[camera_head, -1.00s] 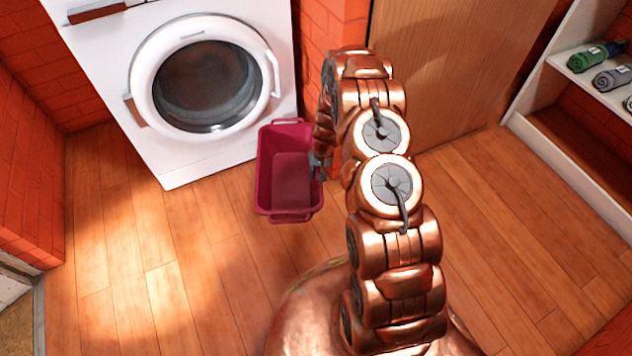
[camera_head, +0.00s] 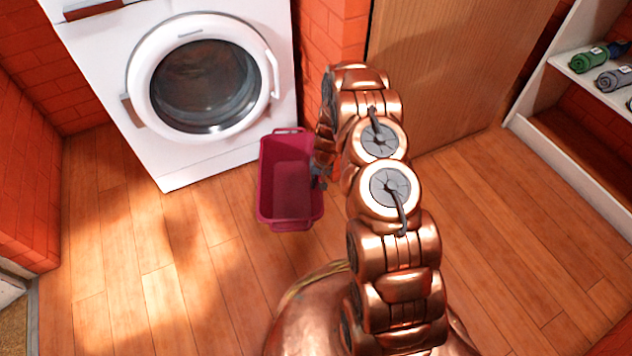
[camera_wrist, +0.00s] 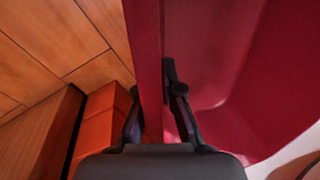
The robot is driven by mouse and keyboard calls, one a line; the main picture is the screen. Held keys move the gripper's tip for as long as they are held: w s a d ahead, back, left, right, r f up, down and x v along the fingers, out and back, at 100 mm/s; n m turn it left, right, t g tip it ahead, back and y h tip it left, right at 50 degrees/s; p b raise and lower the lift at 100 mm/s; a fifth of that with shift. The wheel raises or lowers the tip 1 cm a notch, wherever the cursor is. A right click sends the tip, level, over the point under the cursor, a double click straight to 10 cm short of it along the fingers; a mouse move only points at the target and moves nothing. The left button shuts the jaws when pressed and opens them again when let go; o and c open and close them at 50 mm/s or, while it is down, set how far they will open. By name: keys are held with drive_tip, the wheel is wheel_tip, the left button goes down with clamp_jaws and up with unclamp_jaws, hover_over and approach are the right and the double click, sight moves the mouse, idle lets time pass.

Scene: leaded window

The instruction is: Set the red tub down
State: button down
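The red tub (camera_head: 290,212) is a deep pinkish-red, open-topped, empty basin with a handle at each short end. In the head view it is upright in front of the washing machine, left of my arm. My gripper (camera_head: 319,177) is at the tub's right long side, partly hidden by my arm. In the wrist view the gripper (camera_wrist: 158,115) has one finger on each side of the tub's wall (camera_wrist: 148,60), shut on it. Whether the tub's base touches the floor cannot be told.
A white washing machine (camera_head: 185,150) with a shut round door stands behind the tub. A wooden panel (camera_head: 455,70) and a white shelf (camera_head: 575,165) with rolled towels (camera_head: 588,58) are to the right. The wooden floor (camera_head: 140,270) is clear at the left and front.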

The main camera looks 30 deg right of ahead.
drive_tip(key=c, duration=1.3)
unclamp_jaws()
wheel_tip(320, 180, up, 13)
drive_tip(key=d+p, duration=0.2)
drive_tip(key=p, duration=0.2)
drive_tip(key=s+a+r+n+g, duration=0.1)
drive_tip(key=s+a+r, duration=0.35)
drive_tip(key=r, duration=0.35)
drive_tip(key=s+a+r+n, duration=0.1)
drive_tip(key=s+a+r, duration=0.35)
drive_tip(key=r, duration=0.35)
drive_tip(key=s+a+r+n+g, duration=0.1)
drive_tip(key=s+a+r, duration=0.3)
drive_tip(key=s+r, duration=0.3)
drive_tip(key=s+r+g, duration=0.1)
drive_tip(key=s+r, duration=0.3)
drive_tip(key=s, duration=0.4)
drive_tip(key=s+a+r+n+h, duration=0.1)
drive_tip(key=s+r, duration=0.3)
drive_tip(key=s, duration=0.5)
drive_tip(key=s+a+r+g, duration=0.1)
drive_tip(key=s+r, duration=0.2)
drive_tip(key=s, duration=0.5)
drive_tip(key=shift+s+a+r+n+g+h, duration=0.1)
drive_tip(key=shift+s+r+n+g+h, duration=0.05)
drive_tip(key=shift+r+n+g+h, duration=0.2)
